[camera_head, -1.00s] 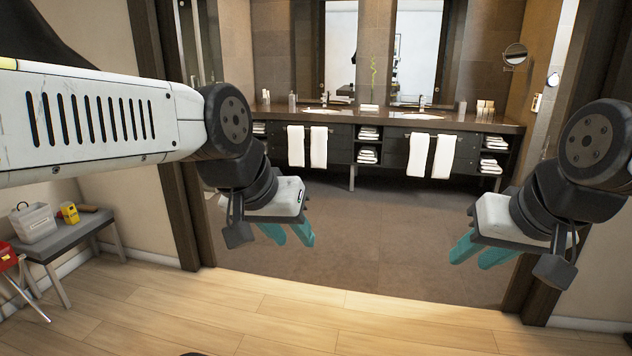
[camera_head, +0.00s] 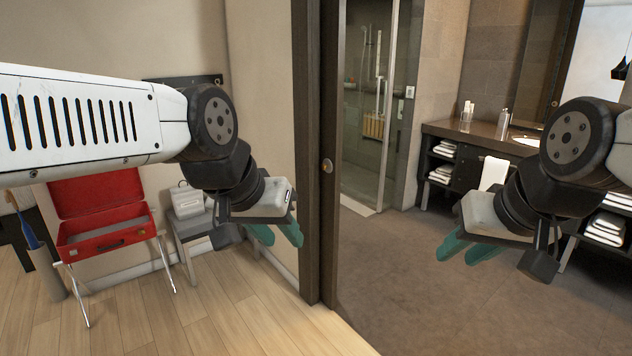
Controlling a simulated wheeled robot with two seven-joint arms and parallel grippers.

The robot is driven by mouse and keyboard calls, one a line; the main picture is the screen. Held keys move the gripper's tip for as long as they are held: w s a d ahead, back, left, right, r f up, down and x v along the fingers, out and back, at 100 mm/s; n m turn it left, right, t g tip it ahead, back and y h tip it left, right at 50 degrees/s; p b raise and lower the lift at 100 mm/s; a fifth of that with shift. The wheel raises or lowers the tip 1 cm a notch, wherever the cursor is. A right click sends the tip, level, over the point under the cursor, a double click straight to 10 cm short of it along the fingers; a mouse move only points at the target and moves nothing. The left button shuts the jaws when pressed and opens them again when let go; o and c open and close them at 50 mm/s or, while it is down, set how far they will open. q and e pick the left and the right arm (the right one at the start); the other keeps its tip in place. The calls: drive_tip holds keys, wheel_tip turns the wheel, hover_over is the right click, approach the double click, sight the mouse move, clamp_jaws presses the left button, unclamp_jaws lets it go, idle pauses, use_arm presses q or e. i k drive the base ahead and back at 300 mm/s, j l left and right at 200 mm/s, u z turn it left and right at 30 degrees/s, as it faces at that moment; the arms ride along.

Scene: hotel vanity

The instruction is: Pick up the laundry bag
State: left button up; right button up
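I cannot make out a laundry bag for certain in the head view. A pale grey-white container with a handle (camera_head: 187,201) stands on a low grey bench against the left wall; my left arm hides part of the bench. My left gripper (camera_head: 283,242) has its teal fingers apart and empty, in front of the wall beside the door frame. My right gripper (camera_head: 457,258) is also open and empty, over the bathroom floor in the picture. Neither gripper is seen touching anything.
An open red suitcase (camera_head: 104,240) rests on a folding stand at left, with a blue-topped item (camera_head: 26,232) beside it. A dark door frame (camera_head: 322,180) divides the wood floor from the bathroom. A vanity (camera_head: 468,150) with towels stands at right. Wood floor in front is clear.

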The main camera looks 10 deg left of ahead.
sight(188, 200)
drive_tip(key=i+j+u, duration=0.25)
drive_tip(key=i+u, duration=0.15)
drive_tip(key=i+j+u, duration=0.15)
drive_tip(key=i+u, duration=0.2)
drive_tip(key=i, duration=0.2)
drive_tip(key=i+u, duration=0.4)
drive_tip(key=i+l+u, duration=0.25)
drive_tip(key=i+u, duration=0.15)
drive_tip(key=i, duration=0.2)
drive_tip(key=i+j, duration=0.1)
drive_tip(key=i, duration=2.5)
